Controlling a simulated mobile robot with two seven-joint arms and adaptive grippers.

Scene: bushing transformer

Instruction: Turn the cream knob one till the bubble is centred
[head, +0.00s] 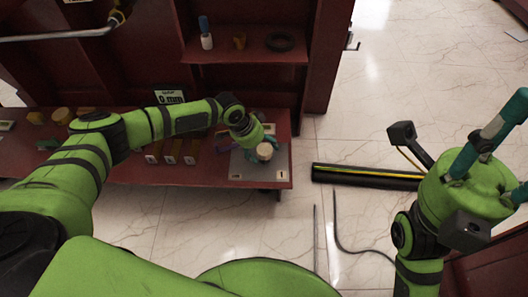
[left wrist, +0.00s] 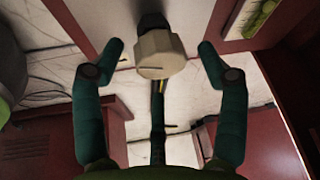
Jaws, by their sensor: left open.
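The cream knob (head: 264,152) stands on a grey plate (head: 242,168) at the right end of the red bench. In the left wrist view the faceted cream knob (left wrist: 160,54) sits on a dark stem, between the two teal fingertips. My left gripper (head: 252,143) is open around it, with a visible gap on both sides. A green strip (left wrist: 261,18), perhaps the bubble level, shows at the upper right of the left wrist view; a bubble cannot be made out. My right gripper (head: 492,150) is raised at the right, partly cut off by the frame edge.
The red bench (head: 215,178) carries several brown blocks with pale ends left of the plate. A sign reading "0 mm" (head: 171,97) stands behind them. A shelf (head: 245,58) holds a bottle, a small cup and a black ring. A black beam (head: 365,177) lies right of the bench.

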